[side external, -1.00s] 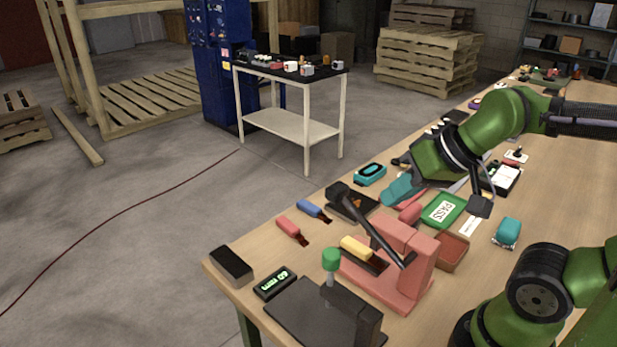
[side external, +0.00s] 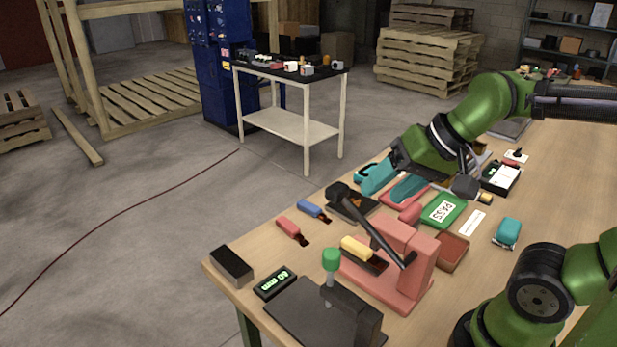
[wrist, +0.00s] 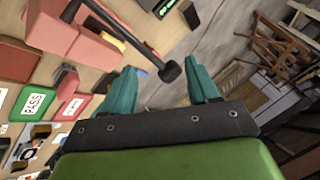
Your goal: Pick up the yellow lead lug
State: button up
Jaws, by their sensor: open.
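The yellow lead lug (side external: 356,246) has a yellow sleeve and a dark end. My gripper (side external: 393,183) is open and empty, with teal fingers. It is above the far part of the bench, beyond the lug and the press. In the wrist view my gripper (wrist: 158,67) shows its fingers wide apart, with the lever's round knob seen between them.
A red lug (side external: 290,230) and a blue lug (side external: 313,210) lie left of the press. The press's dark lever (side external: 375,228) rises between my gripper and the yellow lug. A green PASS tray (side external: 459,222) and a red-brown bin (side external: 453,250) stand right of it. A green-knobbed fixture (side external: 331,260) is in front.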

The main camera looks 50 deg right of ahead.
jog(key=w+a+m+g+y, duration=0.2)
jog(key=w+m+g, duration=0.1)
jog(key=w+m, duration=0.55)
jog(key=w+a+m+g+y, duration=0.2)
jog(key=w+m, duration=0.6)
jog(key=m, duration=0.1)
jog(key=w+d+f+m+g+h, duration=0.1)
jog(key=d+f+m+g+h, duration=0.1)
jog(key=f, duration=0.4)
jog(key=w+d+f+m+g+h, duration=0.2)
jog(key=d+f+m, duration=0.3)
jog(key=f+m, duration=0.1)
jog(key=w+d+f+m+g+h, duration=0.2)
jog(key=d+f+m, duration=0.1)
jog(key=f, duration=0.4)
jog(key=shift+d+f+m+h, duration=0.15)
jog(key=shift+d+m+h, duration=0.2)
jog(key=shift+m, duration=0.4)
jog(key=shift+s+d+f, duration=0.1)
jog(key=shift+s, duration=0.15)
send_near(363, 248)
jog(key=f, duration=0.5)
jog(key=shift+w, duration=0.4)
jog(key=shift+s, duration=1.1)
jog(key=shift+s+f, duration=0.7)
jog(key=shift+f, duration=0.3)
jog(key=shift+s+f, duration=0.15)
jog(key=shift+f, duration=0.35)
grip_shut()
